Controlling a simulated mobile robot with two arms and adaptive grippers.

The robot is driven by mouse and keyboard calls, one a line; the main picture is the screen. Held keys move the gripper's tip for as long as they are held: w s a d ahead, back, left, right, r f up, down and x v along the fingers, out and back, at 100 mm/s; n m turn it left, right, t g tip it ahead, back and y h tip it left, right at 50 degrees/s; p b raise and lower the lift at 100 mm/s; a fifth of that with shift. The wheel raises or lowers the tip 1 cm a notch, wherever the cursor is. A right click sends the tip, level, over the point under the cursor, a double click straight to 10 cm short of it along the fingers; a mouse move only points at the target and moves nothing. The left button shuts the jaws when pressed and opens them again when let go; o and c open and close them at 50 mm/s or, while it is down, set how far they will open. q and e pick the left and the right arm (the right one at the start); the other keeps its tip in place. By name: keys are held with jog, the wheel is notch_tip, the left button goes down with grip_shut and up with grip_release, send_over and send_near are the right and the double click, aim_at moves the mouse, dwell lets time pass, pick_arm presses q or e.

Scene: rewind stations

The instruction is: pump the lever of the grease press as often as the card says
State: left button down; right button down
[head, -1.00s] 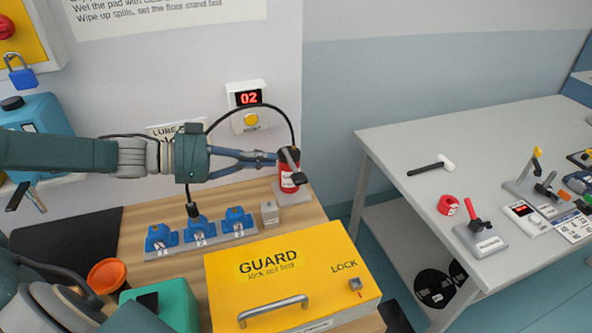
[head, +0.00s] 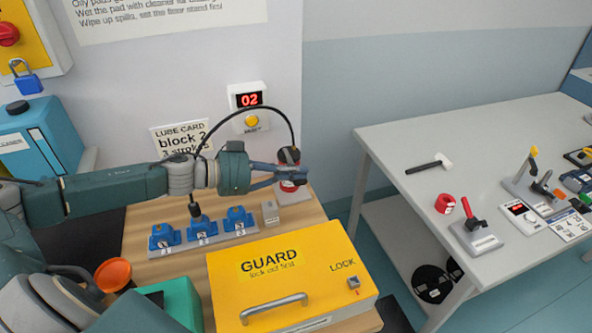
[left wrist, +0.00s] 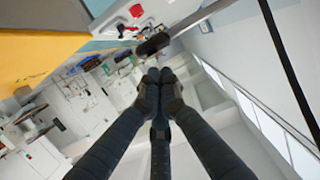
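The grease press (head: 291,188) is a red cylinder on a grey base at the back of the wooden bench, with a dark lever knob (head: 288,154) on top. My left gripper (head: 303,177) is in front of its upper body, just below the knob. In the left wrist view its fingertips (left wrist: 160,78) are together with nothing between them, and the dark lever end (left wrist: 153,44) lies just beyond them. Whether they touch is unclear. The lube card (head: 180,137) reads block 2, 3 strokes, partly hidden by my arm. The counter (head: 249,99) shows 02. My right gripper is out of view.
A black hose (head: 280,112) arcs over my left arm; its nozzle (head: 195,209) stands at the middle blue block (head: 203,231). A yellow guard box (head: 290,270) fills the bench front. An orange funnel (head: 113,273) is at left. A grey table (head: 400,150) stands at right.

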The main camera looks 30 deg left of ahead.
pick_arm(q)
jog(key=shift+f, duration=0.25)
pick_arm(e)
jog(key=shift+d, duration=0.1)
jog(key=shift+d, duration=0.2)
